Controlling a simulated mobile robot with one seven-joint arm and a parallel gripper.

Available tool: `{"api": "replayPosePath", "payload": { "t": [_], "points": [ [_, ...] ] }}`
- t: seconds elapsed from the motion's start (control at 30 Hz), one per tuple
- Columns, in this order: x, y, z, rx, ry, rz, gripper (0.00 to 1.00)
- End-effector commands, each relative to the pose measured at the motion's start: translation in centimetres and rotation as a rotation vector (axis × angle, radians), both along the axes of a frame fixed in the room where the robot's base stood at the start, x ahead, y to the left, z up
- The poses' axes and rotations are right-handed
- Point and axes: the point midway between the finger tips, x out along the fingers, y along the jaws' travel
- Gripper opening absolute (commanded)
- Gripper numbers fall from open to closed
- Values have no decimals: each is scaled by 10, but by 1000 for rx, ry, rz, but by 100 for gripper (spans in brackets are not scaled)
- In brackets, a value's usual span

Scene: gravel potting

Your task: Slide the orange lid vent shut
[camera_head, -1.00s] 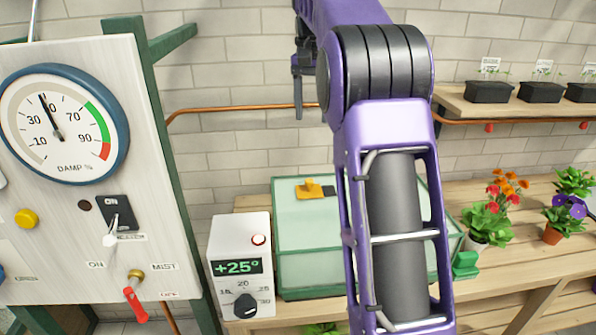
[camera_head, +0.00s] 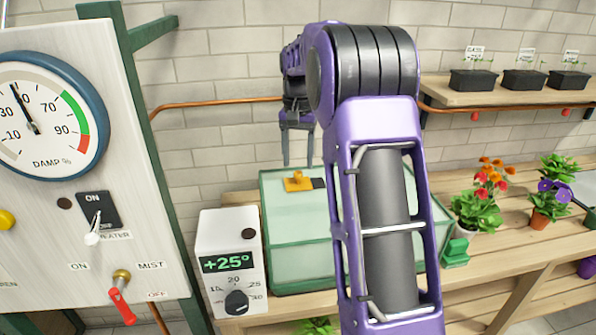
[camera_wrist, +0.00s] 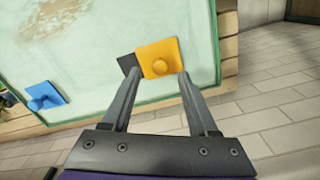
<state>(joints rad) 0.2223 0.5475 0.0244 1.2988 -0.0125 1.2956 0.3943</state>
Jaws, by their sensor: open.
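The orange lid vent (camera_head: 298,181) is a small plate with a round knob on top of the pale green glass case lid (camera_head: 275,200). A dark patch (camera_head: 319,183) shows beside it, to its right in the head view. In the wrist view the orange vent (camera_wrist: 160,62) lies just beyond my fingertips, with the dark patch (camera_wrist: 127,63) to its left. My gripper (camera_head: 299,163) is open and empty, pointing down above the vent. In the wrist view the fingers (camera_wrist: 158,75) frame the vent. I cannot tell whether they touch it.
A blue knobbed plate (camera_wrist: 43,97) sits elsewhere on the case. A heater box reading +25° (camera_head: 232,262) stands left of the case, by a gauge panel (camera_head: 150,220). Flower pots (camera_head: 480,215) and a small green object (camera_head: 456,252) are to the right.

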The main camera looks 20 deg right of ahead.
Motion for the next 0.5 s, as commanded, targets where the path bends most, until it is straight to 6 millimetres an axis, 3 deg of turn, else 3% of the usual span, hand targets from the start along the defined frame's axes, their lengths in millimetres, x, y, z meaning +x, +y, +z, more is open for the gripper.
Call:
{"api": "replayPosePath", "payload": {
  "t": [0.2,0.5],
  "points": [
    [0,0,-27,0,2,0,60],
    [0,0,-32,-1,-1,0,60]
  ]
}}
